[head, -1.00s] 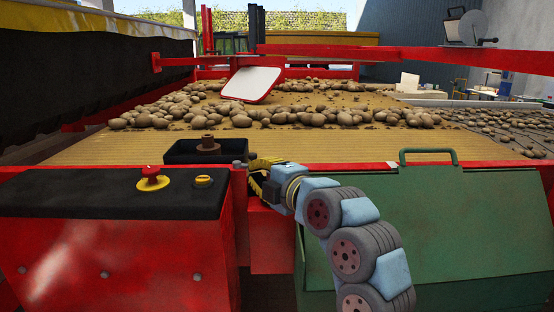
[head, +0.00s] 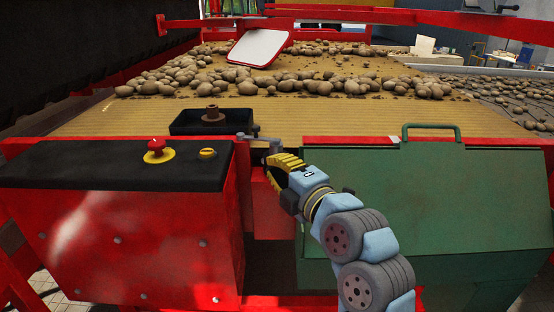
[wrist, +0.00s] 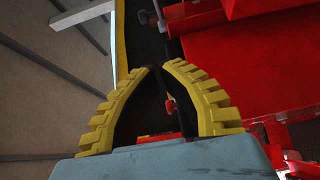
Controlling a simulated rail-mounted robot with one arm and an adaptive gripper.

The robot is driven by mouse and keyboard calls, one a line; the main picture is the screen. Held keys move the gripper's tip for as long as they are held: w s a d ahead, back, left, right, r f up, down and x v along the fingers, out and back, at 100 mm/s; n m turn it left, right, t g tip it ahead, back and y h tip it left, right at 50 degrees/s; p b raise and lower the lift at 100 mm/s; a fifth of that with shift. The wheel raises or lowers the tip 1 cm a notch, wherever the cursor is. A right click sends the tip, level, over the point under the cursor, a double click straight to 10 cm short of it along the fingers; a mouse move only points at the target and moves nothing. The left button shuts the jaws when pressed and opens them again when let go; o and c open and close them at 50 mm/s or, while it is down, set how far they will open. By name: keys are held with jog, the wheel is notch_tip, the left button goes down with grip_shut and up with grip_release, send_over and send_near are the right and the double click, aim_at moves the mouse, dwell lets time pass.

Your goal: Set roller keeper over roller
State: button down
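My gripper (head: 274,163) has ribbed yellow fingers and is at the front edge of the conveyor, in the gap between the black-topped control box and the green cover. In the wrist view its fingertips (wrist: 157,66) come together, so it looks shut. I cannot tell whether anything thin is between them. A small grey metal bracket (head: 258,139) sits at the belt edge just beyond the fingers; I cannot tell whether it is the roller keeper or whether they touch it. The roller cannot be made out clearly. A small dark rod with a red end (wrist: 169,103) shows between the fingers in the wrist view.
The control box (head: 110,165) carries a red stop button (head: 155,146) and a yellow knob (head: 207,153). A black tray (head: 182,124) stands behind it. The green cover (head: 440,190) is at right. Potatoes (head: 240,75) lie across the belt (head: 330,115).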

jog(key=w+a+p, duration=0.2)
jog(key=w+p, duration=0.1)
jog(key=w, duration=0.7)
jog(key=shift+w+a, duration=0.3)
jog(key=shift+w, duration=0.05)
jog(key=shift+w+a+f+b, duration=0.1)
jog(key=shift+w+f+b, duration=0.05)
jog(key=shift+b, duration=0.65)
